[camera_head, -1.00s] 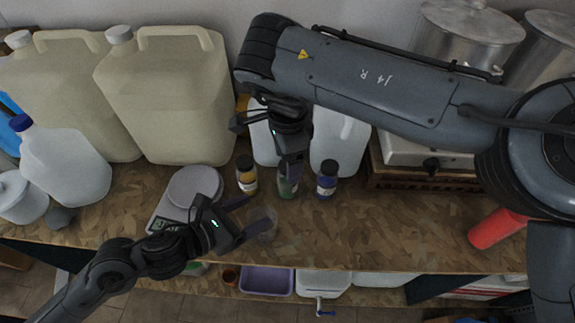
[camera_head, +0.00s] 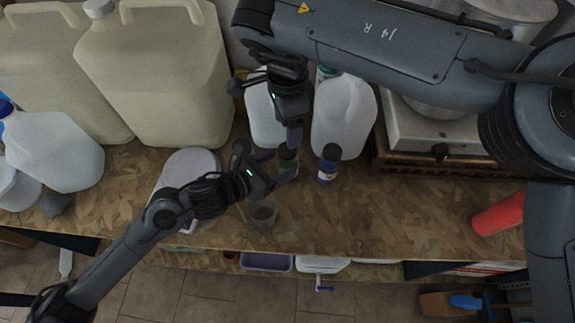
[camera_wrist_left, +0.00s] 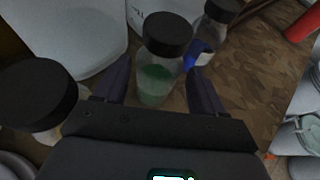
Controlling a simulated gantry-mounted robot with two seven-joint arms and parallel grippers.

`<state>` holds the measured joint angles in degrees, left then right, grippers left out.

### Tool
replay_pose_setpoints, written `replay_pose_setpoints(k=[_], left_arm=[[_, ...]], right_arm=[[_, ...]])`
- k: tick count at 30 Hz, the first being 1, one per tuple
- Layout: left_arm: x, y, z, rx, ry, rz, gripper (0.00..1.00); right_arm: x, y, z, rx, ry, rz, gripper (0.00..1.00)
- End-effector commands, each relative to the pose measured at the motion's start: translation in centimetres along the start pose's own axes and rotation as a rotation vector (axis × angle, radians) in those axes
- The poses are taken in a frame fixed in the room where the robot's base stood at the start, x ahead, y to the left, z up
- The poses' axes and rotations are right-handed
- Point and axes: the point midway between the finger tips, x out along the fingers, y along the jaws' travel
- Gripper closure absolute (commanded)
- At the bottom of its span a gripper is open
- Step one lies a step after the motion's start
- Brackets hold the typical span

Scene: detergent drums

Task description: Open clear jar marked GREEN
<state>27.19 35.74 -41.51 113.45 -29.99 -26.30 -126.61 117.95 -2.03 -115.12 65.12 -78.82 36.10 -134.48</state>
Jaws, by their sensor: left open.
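The clear jar with green contents and a black lid (camera_wrist_left: 155,82) stands upright on the bench between the fingers of my left gripper (camera_wrist_left: 160,72). In the head view, the jar (camera_head: 287,163) is partly covered by the grippers. My left gripper (camera_head: 277,168) is open around the jar; I cannot tell whether either finger touches it. The lid is on. My right gripper (camera_head: 294,135) points down just above and behind the jar. Its finger opening is not clear from this angle.
A jar with blue contents (camera_head: 329,163) stands close on the right. A black-lidded jar (camera_wrist_left: 38,95) is close on the left in the wrist view. White jugs (camera_head: 343,120) stand behind.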

Motion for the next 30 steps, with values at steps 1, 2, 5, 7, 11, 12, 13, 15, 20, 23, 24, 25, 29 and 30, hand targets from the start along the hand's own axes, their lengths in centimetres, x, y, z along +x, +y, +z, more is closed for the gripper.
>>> replay_pose_setpoints(k=[1,2,5,7,11,12,13,15,20,23,24,25,29,30], left_arm=[[0.6,0.0,0.1,-0.003,-0.002,0.0,0.3],[0.9,0.1,0.1,-0.003,-0.001,0.001,0.3],[1.7,0.0,0.0,-0.002,-0.001,0.0,0.3],[2.0,0.0,0.0,-0.002,0.0,0.001,0.3],[2.4,0.0,0.0,-0.001,0.0,0.0,0.3],[2.4,0.0,0.0,-0.001,0.0,0.0,0.3],[2.4,0.0,0.0,-0.001,0.0,0.0,0.3],[2.4,0.0,0.0,0.0,0.0,0.0,0.3],[2.4,0.0,0.0,0.0,0.0,0.001,0.38],[2.4,0.0,0.0,-0.001,0.0,0.001,0.53],[2.4,0.0,0.0,0.0,0.0,0.001,0.59],[2.4,0.0,0.0,0.0,0.0,0.001,0.64],[2.4,0.0,0.0,0.0,0.0,0.001,0.84],[2.4,0.0,0.0,0.0,0.0,0.001,0.9]], right_arm=[[0.0,0.0,0.0,0.0,0.0,0.0,0.31],[0.0,0.0,0.0,0.0,0.0,0.0,0.31],[0.0,0.0,0.0,0.0,0.0,0.0,0.31],[0.0,0.0,0.0,0.0,0.0,0.0,0.31],[0.0,0.0,0.0,0.0,0.0,0.0,0.31],[0.0,0.0,0.0,0.0,0.0,0.0,0.31],[0.0,0.0,0.0,0.0,0.0,0.0,0.31],[0.0,0.0,0.0,0.0,0.0,0.0,0.31],[0.0,0.0,0.0,0.0,0.0,0.0,0.31],[0.0,0.0,0.0,0.0,0.0,0.0,0.31],[0.0,0.0,0.0,0.0,0.0,0.0,0.31],[0.0,0.0,0.0,0.0,0.0,0.0,0.31],[0.0,0.0,0.0,0.0,0.0,0.0,0.31],[0.0,0.0,0.0,0.0,0.0,0.0,0.31]])
